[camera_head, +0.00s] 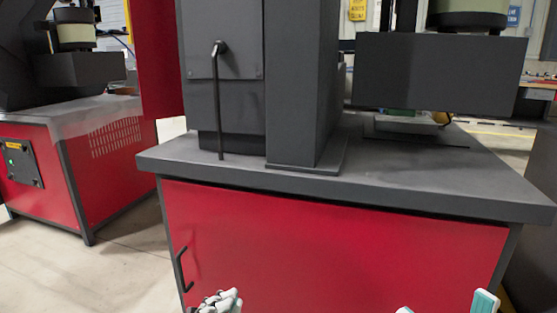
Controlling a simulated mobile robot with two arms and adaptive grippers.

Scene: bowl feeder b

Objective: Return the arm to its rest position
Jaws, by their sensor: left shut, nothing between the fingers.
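My left gripper (218,303) shows at the bottom edge, left of the middle, in front of the red cabinet front. Its grey and white fingers are together and hold nothing. Only its upper part shows; the rest of the arm is below the picture. At the bottom right, a white and teal piece (484,302) and a small white tip stand apart. They look like parts of my right side, cut off by the picture edge, and I cannot tell the state of a right gripper from them.
A grey-topped table (430,180) with a red cabinet front (340,245) and a black handle (183,268) stands close ahead. It bears a dark grey machine column (300,80) and a dark box (440,75). Another red machine base (105,170) stands left, with bare floor between.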

